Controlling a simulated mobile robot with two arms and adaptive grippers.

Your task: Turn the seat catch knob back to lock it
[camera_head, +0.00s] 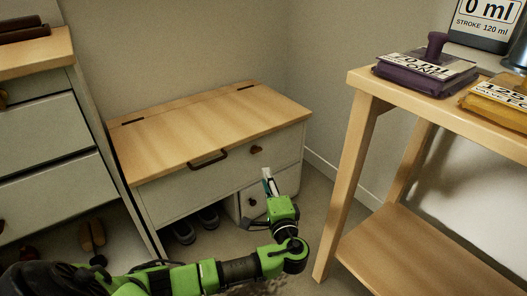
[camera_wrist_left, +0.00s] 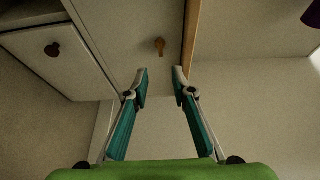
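The seat catch knob (camera_head: 256,150) is a small brown knob on the upper front panel of the bench, under the edge of its wooden seat (camera_head: 205,125). The seat lies down flat. In the left wrist view the knob (camera_wrist_left: 159,45) shows ahead of the gap between my fingertips, apart from them. My left gripper (camera_head: 268,178) is in front of the bench, below and slightly right of the knob. The left wrist view shows its two fingers (camera_wrist_left: 160,82) apart with nothing between them. My right gripper is not in view.
A dark handle (camera_head: 208,160) sits on the seat's front edge. A lower door has another knob (camera_wrist_left: 53,49). Shoes (camera_head: 196,224) stand in the open space under the bench. A wooden table (camera_head: 365,80) with a purple pack (camera_head: 425,72) stands close on the right.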

